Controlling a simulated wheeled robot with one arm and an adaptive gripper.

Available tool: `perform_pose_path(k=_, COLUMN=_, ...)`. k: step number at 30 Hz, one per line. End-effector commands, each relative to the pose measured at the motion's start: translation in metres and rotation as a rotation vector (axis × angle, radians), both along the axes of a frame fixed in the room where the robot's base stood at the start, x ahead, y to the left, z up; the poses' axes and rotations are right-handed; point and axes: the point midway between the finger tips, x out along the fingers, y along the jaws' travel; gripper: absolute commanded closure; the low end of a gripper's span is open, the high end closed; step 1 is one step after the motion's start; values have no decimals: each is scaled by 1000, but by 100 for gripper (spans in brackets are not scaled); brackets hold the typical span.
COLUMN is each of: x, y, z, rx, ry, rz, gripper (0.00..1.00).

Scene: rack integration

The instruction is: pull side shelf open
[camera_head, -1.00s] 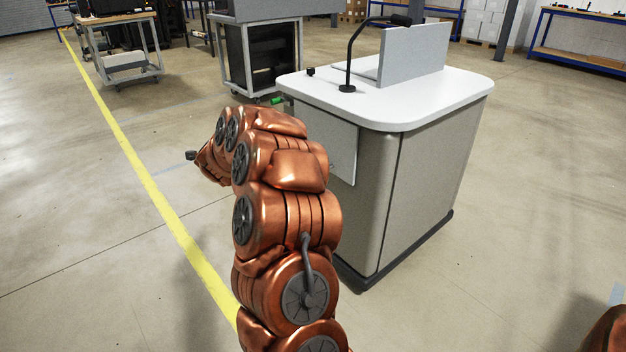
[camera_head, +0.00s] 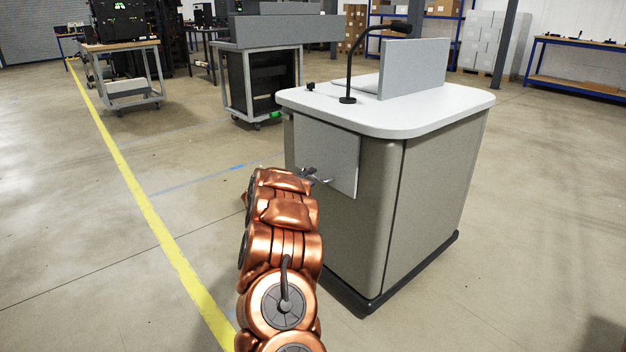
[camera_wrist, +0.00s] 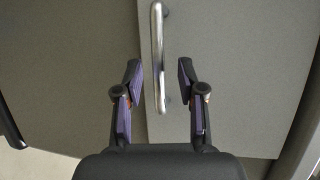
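The side shelf panel (camera_head: 338,158) is a flat grey panel on the near left side of the grey lectern cabinet. It hangs under the white top. In the wrist view, the panel (camera_wrist: 242,75) carries a shiny metal bar handle (camera_wrist: 157,35). My gripper (camera_wrist: 159,75) is open, with one finger on each side of the handle's lower part. I see gaps between both fingers and the bar. In the head view, a small dark and metallic bit in front of the panel is the gripper or handle; my arm hides most of that area.
The cabinet's white top (camera_head: 425,115) overhangs the panel and bears a black gooseneck lamp (camera_head: 350,80) and an upright grey board (camera_head: 415,68). A grey cart (camera_head: 262,75) stands behind left. The floor left of the cabinet is clear, with a yellow line (camera_head: 150,190).

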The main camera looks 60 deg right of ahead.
Motion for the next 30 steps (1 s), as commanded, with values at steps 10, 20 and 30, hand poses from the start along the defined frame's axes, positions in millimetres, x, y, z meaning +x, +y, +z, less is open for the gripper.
perform_pose_path(k=10, x=3, y=-26, z=-7, rx=2, ry=2, rz=1, gripper=61)
perform_pose_path(k=20, x=4, y=-28, z=-7, rx=3, ry=2, rz=4, gripper=61)
perform_pose_path(k=30, x=5, y=-28, z=-7, rx=3, ry=2, rz=4, gripper=91)
